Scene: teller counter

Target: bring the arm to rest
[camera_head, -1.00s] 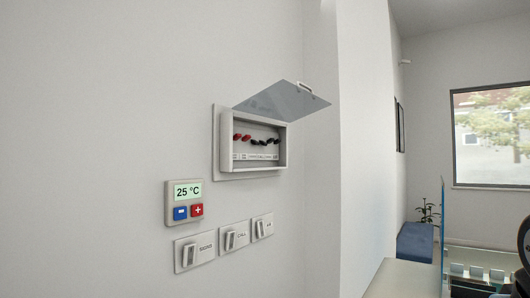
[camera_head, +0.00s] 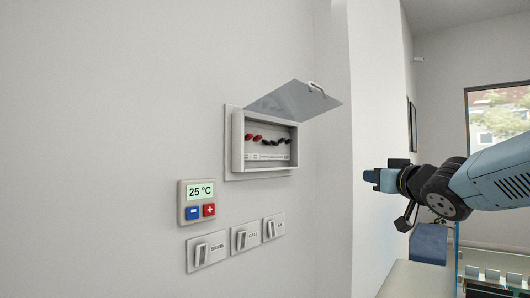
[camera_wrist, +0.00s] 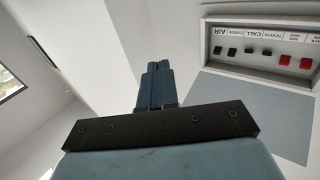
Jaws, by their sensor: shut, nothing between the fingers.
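My gripper (camera_head: 371,180) is at the right in the head view, pointing left toward the wall and apart from it. In the wrist view my gripper (camera_wrist: 155,68) shows two blue fingers together, with nothing between them. The wall box (camera_head: 238,150) with its lid (camera_head: 292,101) raised is left of my gripper. Inside it are red switches (camera_head: 252,138) at the left and black switches (camera_head: 274,142) at the right. The box also shows upside down at the upper right of the wrist view (camera_wrist: 222,68).
A thermostat (camera_head: 195,191) reading 25 °C and three labelled rocker switches (camera_head: 246,237) are on the wall below the box. A counter (camera_head: 412,282) is below my arm. A window (camera_head: 497,118) is at the far right. Free air lies between my gripper and the box.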

